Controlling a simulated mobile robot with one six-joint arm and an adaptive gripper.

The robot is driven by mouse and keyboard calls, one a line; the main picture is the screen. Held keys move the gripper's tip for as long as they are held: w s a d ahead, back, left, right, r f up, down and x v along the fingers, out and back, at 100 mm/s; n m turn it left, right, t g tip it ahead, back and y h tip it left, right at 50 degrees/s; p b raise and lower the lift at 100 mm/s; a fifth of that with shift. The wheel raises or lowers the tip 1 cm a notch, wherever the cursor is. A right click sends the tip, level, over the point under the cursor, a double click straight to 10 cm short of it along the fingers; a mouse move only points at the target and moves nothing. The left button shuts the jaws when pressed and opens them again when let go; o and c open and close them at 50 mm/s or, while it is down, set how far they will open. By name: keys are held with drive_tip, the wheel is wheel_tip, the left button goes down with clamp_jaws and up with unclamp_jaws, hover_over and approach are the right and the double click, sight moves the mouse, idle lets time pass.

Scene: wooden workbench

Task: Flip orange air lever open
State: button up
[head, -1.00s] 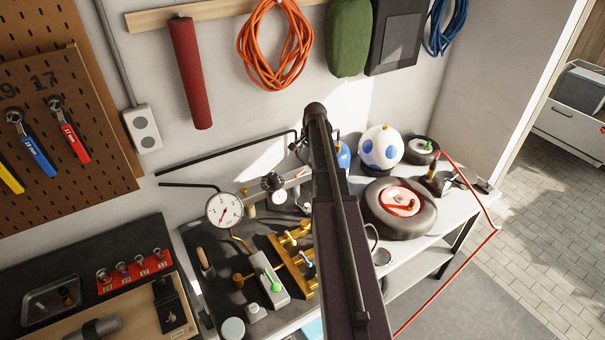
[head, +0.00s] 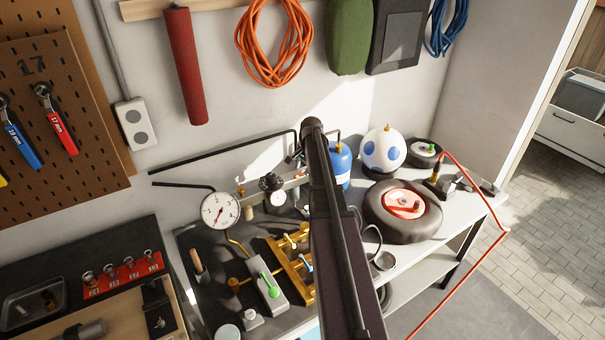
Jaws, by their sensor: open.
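A small upright orange piece (head: 435,173) stands at the right end of the bench, beside a dark metal fitting and close to the red hose. It may be the air lever; it is too small to tell its setting. A brass manifold (head: 282,258) with small coloured handles lies on the dark mat left of my arm. Its right side is partly hidden by my arm. A green lever (head: 270,284) sits on a grey box left of it. My arm rises through the middle of the view. The gripper at its end cannot be made out.
A round gauge (head: 220,211) stands at the mat's back left. A blue bottle (head: 341,166), a white blue-spotted tank (head: 383,151) and a black wheel (head: 402,208) with a red hub crowd the bench's right. A red hose (head: 475,186) hangs over its right edge.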

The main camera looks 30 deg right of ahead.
drive_tip(key=shift+f, duration=0.3)
clamp_jaws()
idle(0.4)
drive_tip(key=shift+w+a+m+h, duration=0.1)
drive_tip(key=shift+w+m+h, duration=0.15)
drive_tip(key=shift+m, duration=0.85)
drive_tip(key=shift+w+a+m+h, duration=0.1)
drive_tip(key=shift+w+m+h, duration=0.1)
drive_tip(key=shift+m, duration=0.9)
unclamp_jaws()
